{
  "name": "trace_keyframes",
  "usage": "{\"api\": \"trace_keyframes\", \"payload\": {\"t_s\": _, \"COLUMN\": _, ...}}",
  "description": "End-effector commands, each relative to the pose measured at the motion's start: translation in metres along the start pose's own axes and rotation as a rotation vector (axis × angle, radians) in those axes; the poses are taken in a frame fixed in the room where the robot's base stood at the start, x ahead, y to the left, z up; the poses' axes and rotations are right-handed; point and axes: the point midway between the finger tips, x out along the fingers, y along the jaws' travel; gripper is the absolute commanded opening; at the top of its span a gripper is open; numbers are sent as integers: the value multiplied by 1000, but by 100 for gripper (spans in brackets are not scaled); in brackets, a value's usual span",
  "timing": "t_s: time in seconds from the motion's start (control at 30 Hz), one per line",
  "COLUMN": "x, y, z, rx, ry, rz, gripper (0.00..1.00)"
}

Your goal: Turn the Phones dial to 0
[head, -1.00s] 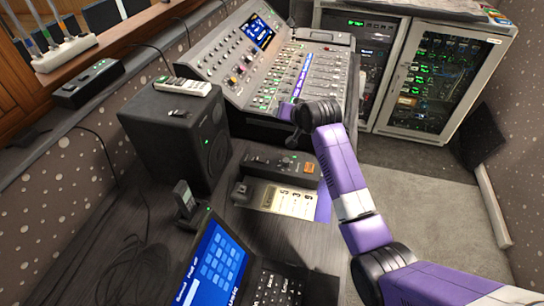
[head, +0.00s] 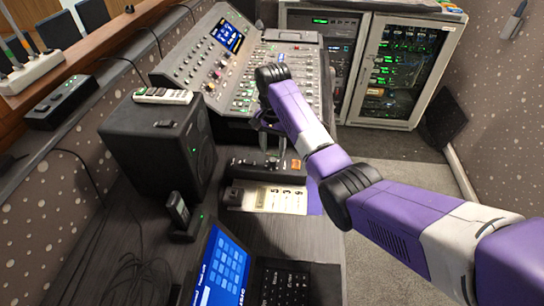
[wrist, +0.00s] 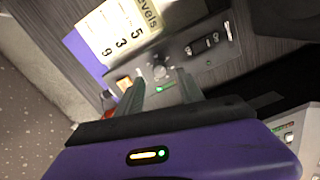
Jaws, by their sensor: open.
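A small grey control box (head: 243,164) lies on the dark desk in front of the mixing console. In the wrist view a round grey knob (wrist: 160,72) stands on the box's panel (wrist: 178,65), between an orange button and a row of dark switches. It may be the Phones dial, but I can read no label or scale. My gripper (wrist: 162,86) is open and empty. Its fingers point down at the box, one on each side of the knob's line, with the knob just beyond the tips. In the head view my gripper (head: 267,150) hangs over the box and hides its middle.
A paper card (head: 280,199) marked with levels lies in front of the box. The mixing console (head: 215,65) is behind, close to my arm.

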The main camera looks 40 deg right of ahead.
Motion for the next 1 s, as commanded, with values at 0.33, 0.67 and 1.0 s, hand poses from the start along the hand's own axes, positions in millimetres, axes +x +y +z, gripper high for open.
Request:
{"api": "trace_keyframes", "payload": {"t_s": 0.33, "x": 41, "y": 0, "z": 0, "rx": -1, "ry": 0, "rz": 0, "gripper": 45}}
{"api": "trace_keyframes", "payload": {"t_s": 0.67, "x": 44, "y": 0, "z": 0, "rx": -1, "ry": 2, "rz": -2, "gripper": 43}}
{"api": "trace_keyframes", "payload": {"t_s": 1.0, "x": 44, "y": 0, "z": 0, "rx": -1, "ry": 2, "rz": -1, "gripper": 0}}
